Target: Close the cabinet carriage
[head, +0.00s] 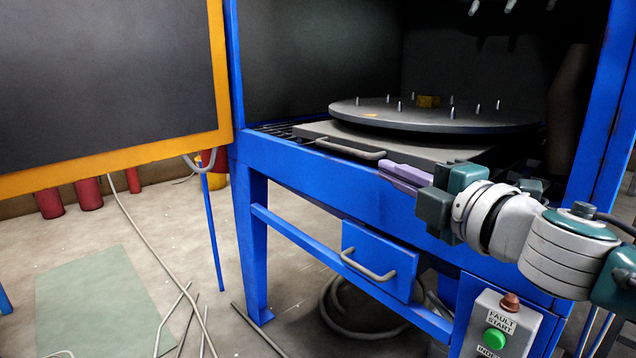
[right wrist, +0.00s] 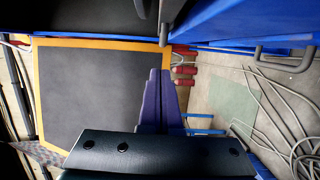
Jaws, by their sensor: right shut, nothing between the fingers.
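The cabinet carriage is a flat grey platform (head: 322,129) in the opening of the blue cabinet, carrying a round grey turntable (head: 450,118) with several upright pins. Its curved grey handle (head: 350,149) sits at the front edge, close to the blue front rail. My right gripper (head: 384,170) has purple fingers and is to the right of the handle, in front of the carriage's front edge. Whether it touches the carriage cannot be told. In the right wrist view its purple fingers (right wrist: 159,72) are together with nothing between them. My left gripper is not in view.
The cabinet door (head: 110,80), dark with an orange frame, stands open at left. Below the carriage is a blue drawer (head: 368,247) with a grey handle. A control box (head: 500,325) with a green button is at lower right. Cables and rods lie on the floor.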

